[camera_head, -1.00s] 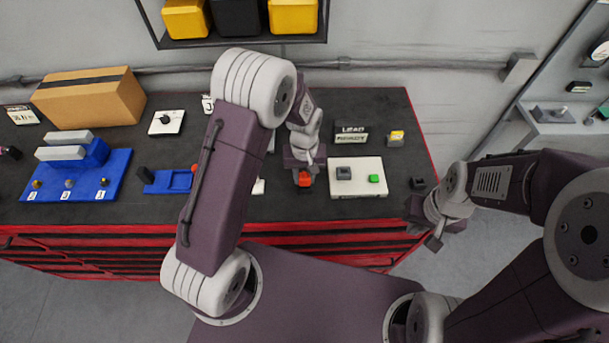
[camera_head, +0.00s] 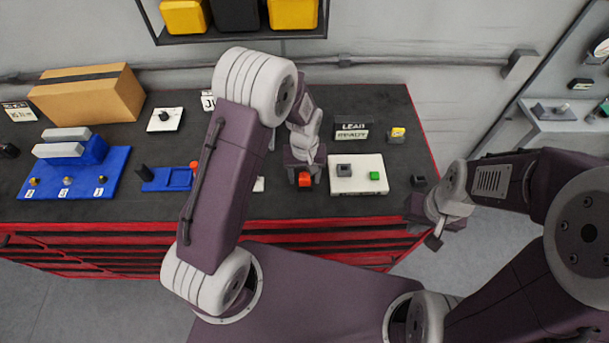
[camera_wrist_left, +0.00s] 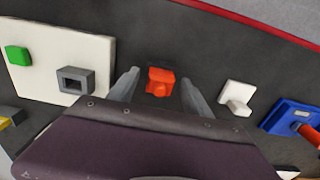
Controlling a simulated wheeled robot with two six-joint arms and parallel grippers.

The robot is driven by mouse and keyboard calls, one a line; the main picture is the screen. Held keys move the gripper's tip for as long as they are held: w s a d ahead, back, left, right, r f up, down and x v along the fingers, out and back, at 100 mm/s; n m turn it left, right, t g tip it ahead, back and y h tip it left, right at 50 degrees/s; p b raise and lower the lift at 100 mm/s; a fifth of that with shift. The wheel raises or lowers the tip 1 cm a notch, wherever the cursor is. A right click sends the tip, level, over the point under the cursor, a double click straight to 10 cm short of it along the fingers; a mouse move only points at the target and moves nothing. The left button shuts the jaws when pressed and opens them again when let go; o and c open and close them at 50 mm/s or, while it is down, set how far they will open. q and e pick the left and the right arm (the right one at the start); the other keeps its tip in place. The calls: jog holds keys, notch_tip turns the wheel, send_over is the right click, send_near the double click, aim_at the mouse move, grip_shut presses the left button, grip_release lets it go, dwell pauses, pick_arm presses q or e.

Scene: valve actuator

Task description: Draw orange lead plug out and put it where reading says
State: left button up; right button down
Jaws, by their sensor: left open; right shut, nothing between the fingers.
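The orange plug (camera_head: 305,181) is on the dark bench top, just left of a white board (camera_head: 348,187). The left wrist view shows it as an orange block (camera_wrist_left: 160,76) with a round stub. My left gripper (camera_head: 304,176) is open over it; in the left wrist view the fingers (camera_wrist_left: 160,84) stand on either side of it, with gaps. The board carries a grey socket (camera_head: 344,167) with an open hollow and a green block (camera_head: 374,176). A dark display (camera_head: 351,130) behind reads "LEAD"; its second line looks like "READY". My right gripper (camera_head: 434,232) is shut and empty at the bench's right front.
A blue tray (camera_head: 165,180) with a red-orange part and a white block (camera_wrist_left: 237,97) lie left of the plug. A blue fixture (camera_head: 75,178) and cardboard box (camera_head: 88,95) stand farther left. A yellow-topped block (camera_head: 396,137) and dark block (camera_head: 418,181) are at right.

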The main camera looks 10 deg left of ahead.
aim_at(304, 174)
pick_arm(q)
notch_tip(304, 174, up, 9)
jog(key=shift+r+b, duration=0.1)
jog(key=shift+b, duration=0.95)
